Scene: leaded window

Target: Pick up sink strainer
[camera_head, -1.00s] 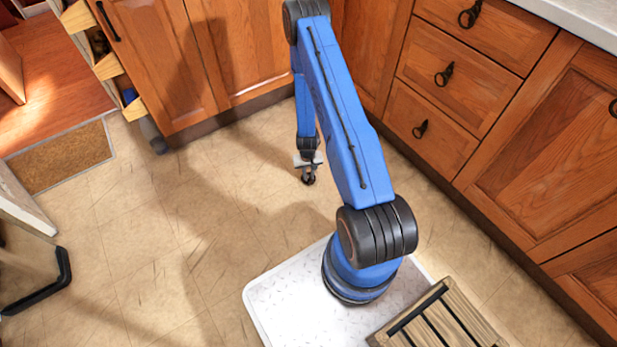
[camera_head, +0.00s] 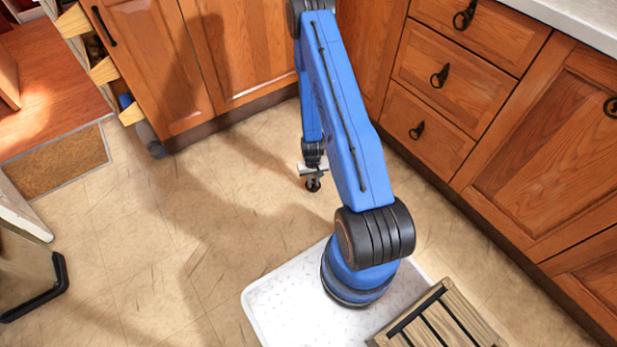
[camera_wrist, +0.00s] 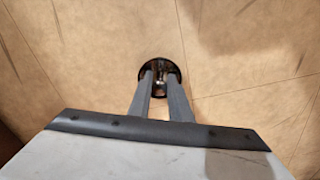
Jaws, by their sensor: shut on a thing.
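The sink strainer (camera_wrist: 159,68) is a small, dark, round piece with a shiny metal middle. In the wrist view it sits at the tips of my gripper (camera_wrist: 159,77), whose two grey fingers are shut on it. In the head view my gripper (camera_head: 313,184) points down at the end of my blue arm, with the dark strainer between its fingers. The fingers hide part of the strainer. I cannot tell its exact height over the tiled floor (camera_head: 215,220).
Wooden cabinets (camera_head: 240,50) stand behind, and drawers (camera_head: 435,75) with dark ring handles stand at the right. A dark bent chair or stool leg (camera_head: 45,290) is at the lower left. The floor at centre left is clear.

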